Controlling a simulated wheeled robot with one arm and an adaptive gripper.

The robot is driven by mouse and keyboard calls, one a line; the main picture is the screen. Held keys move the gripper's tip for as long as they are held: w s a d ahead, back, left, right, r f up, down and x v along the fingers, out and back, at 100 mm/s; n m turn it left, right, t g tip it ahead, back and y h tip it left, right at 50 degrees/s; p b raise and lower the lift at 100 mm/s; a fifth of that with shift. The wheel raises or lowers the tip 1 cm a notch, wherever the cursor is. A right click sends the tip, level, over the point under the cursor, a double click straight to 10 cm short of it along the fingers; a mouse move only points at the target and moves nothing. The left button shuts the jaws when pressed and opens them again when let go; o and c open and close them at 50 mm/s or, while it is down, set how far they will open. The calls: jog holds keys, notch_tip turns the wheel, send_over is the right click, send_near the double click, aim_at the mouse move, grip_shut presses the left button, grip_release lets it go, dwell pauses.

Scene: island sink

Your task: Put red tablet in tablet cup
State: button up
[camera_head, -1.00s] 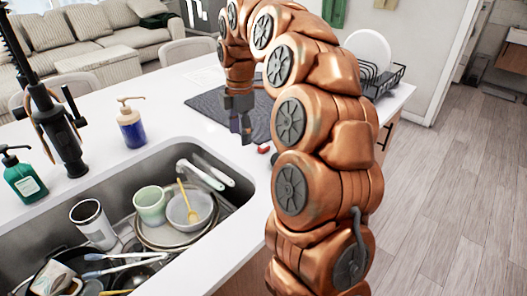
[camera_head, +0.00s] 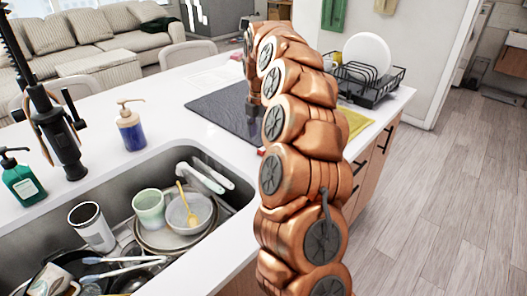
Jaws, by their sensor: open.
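A small red item (camera_head: 261,151), which looks like the red tablet, lies on the white countertop. It is between the sink and the black mat, and my arm partly covers it. My gripper's fingers cannot be made out; the end of my arm is over the black mat and its lower part is hidden behind my own arm links. I cannot make out a tablet cup in this view.
The sink (camera_head: 60,205) at the left holds dishes, including a green cup (camera_head: 149,208) and a bowl (camera_head: 189,214). A blue soap bottle (camera_head: 131,131) stands behind it. The black mat (camera_head: 215,110), a dish rack (camera_head: 385,85) and a yellow cloth (camera_head: 356,122) are farther back.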

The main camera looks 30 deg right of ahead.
aim_at(261, 156)
jog(key=shift+s+a+f+p, duration=0.15)
jog(key=shift+f+p, duration=0.15)
jog(key=shift+f, duration=0.95)
jog(key=shift+s+a+f+p, duration=0.15)
jog(key=shift+f+p, duration=0.15)
jog(key=shift+f, duration=0.95)
jog(key=shift+d, duration=0.1)
jog(key=shift+c, duration=0.3)
jog(key=c, duration=0.9)
jog(key=shift+r, duration=0.1)
jog(key=shift+c, duration=0.2)
jog(key=shift+w+r+b, duration=0.1)
jog(key=shift+r+b, duration=0.45)
jog(key=shift+r, duration=1.15)
jog(key=shift+s+a+r+b, duration=0.25)
jog(key=shift+s+a+b, duration=0.6)
jog(key=shift+s, duration=1.6)
jog(key=shift+s+a+r+b, duration=0.2)
jog(key=shift+s+a, duration=1.15)
jog(key=shift+s, duration=1.1)
jog(key=shift+s+a+r+b, duration=0.25)
jog(key=shift+s+a+b, duration=0.6)
jog(key=shift+s, duration=1.6)
jog(key=shift+a+p, duration=0.25)
jog(key=shift+p, duration=0.1)
